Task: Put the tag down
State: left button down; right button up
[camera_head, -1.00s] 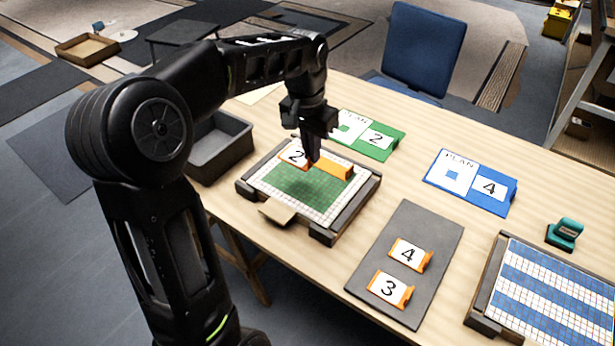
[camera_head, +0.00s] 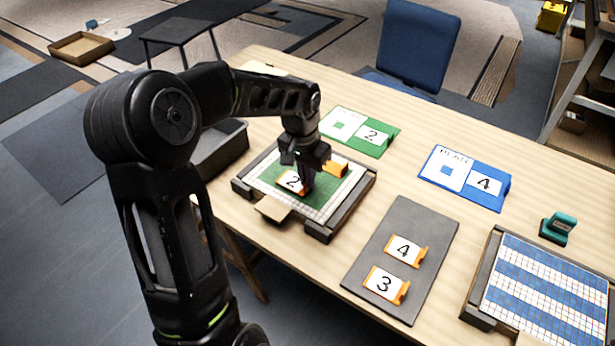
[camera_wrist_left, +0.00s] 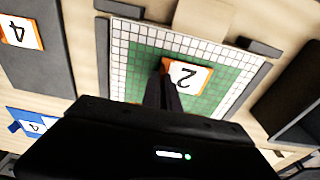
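The tag (camera_head: 291,182) is a white card with a black 2 in an orange holder. It is at the green patch of the left mosaic panel (camera_head: 322,209). My left gripper (camera_head: 306,190) is at the tag's right edge in the head view, fingers pointing down. In the left wrist view, the fingers (camera_wrist_left: 163,92) are close together on the orange edge of the tag (camera_wrist_left: 189,76), over the green tiles. The tag looks nearly flat; I cannot tell whether it touches the tiles. My right gripper is not in view.
An orange block (camera_head: 337,166) is at the panel's back edge. A grey mat (camera_head: 385,262) holds tags 4 (camera_head: 405,249) and 3 (camera_head: 385,284). Green (camera_head: 383,146) and blue (camera_head: 483,203) plan cards lie behind. A grey bin (camera_head: 222,150) stands left; a blue-striped panel (camera_head: 545,295) lies right.

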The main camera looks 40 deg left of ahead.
pick_arm(q)
jog(key=shift+f, duration=0.25)
jog(key=shift+f, duration=0.15)
jog(key=c, duration=1.6)
grip_release()
jog(key=shift+r, duration=0.45)
jog(key=r, duration=0.4)
jog(key=s+r, duration=0.1)
jog(key=r, duration=0.6)
jog(key=shift+s+r, duration=0.25)
jog(key=shift+r, duration=0.05)
